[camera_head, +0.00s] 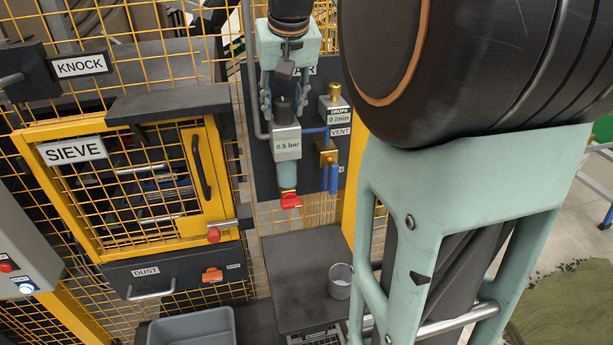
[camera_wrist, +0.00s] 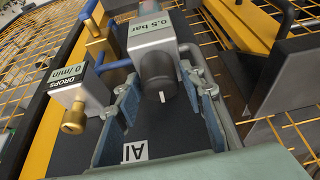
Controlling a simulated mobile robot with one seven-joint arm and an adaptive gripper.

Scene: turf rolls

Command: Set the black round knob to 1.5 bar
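The black round knob (camera_head: 283,110) sits on top of a grey regulator block whose display (camera_head: 287,146) reads 0.5 bar. In the wrist view the knob (camera_wrist: 157,74) shows a white mark on its face, and the upside-down display (camera_wrist: 151,27) also reads 0.5 bar. My gripper (camera_head: 282,117) is above the regulator, pointing down, with one finger on each side of the knob. In the wrist view my gripper (camera_wrist: 158,82) is open around the knob, with narrow gaps between the fingers and its sides. I see no clear contact.
A drops unit (camera_head: 334,113) reading 0 /min, with a brass knob and blue pipes, stands close to the right. A red valve handle (camera_head: 290,201) is below. The yellow SIEVE door (camera_head: 207,177) and a dark ledge (camera_head: 168,103) are left. A clear cup (camera_head: 340,281) stands lower right.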

